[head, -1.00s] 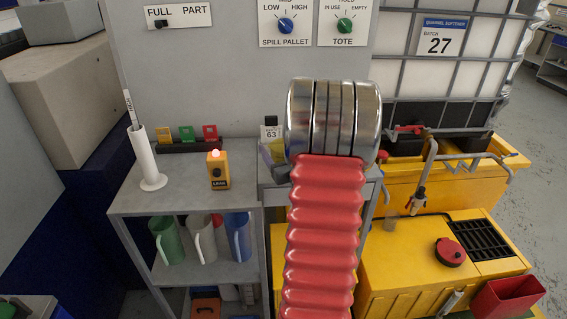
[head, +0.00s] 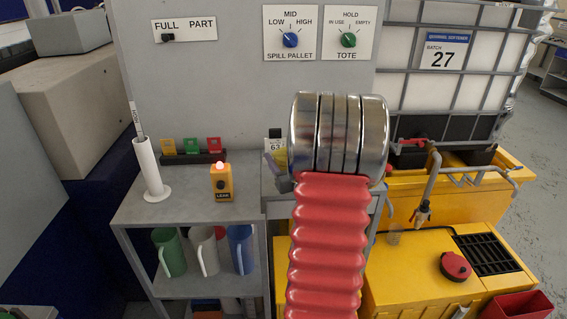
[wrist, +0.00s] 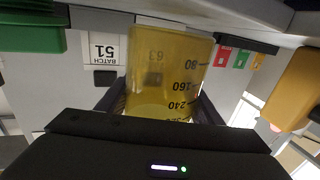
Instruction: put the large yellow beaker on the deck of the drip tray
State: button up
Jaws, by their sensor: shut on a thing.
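The large yellow beaker (wrist: 165,65) is see-through, with black marks such as 80, 160 and 240. In the head view only a sliver of the beaker (head: 282,160) and a grey jaw show left of my arm's silver rings; the arm hides the rest. The low yellow unit at lower right appears to be the drip tray (head: 400,283). Its yellow deck bears a black grating (head: 482,253) and a red-and-black cap (head: 456,266).
A small clear cup (head: 394,236) stands near the tap (head: 421,213) at the unit's back. A red bin (head: 518,306) is at its front right. The grey shelf (head: 185,208) at left holds a white cylinder (head: 149,170), a leak alarm (head: 221,183) and several jugs below.

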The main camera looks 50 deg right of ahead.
notch_tip(320, 180, up, 9)
jog(key=shift+f, duration=0.15)
jog(key=shift+s, duration=0.1)
dwell(1.0)
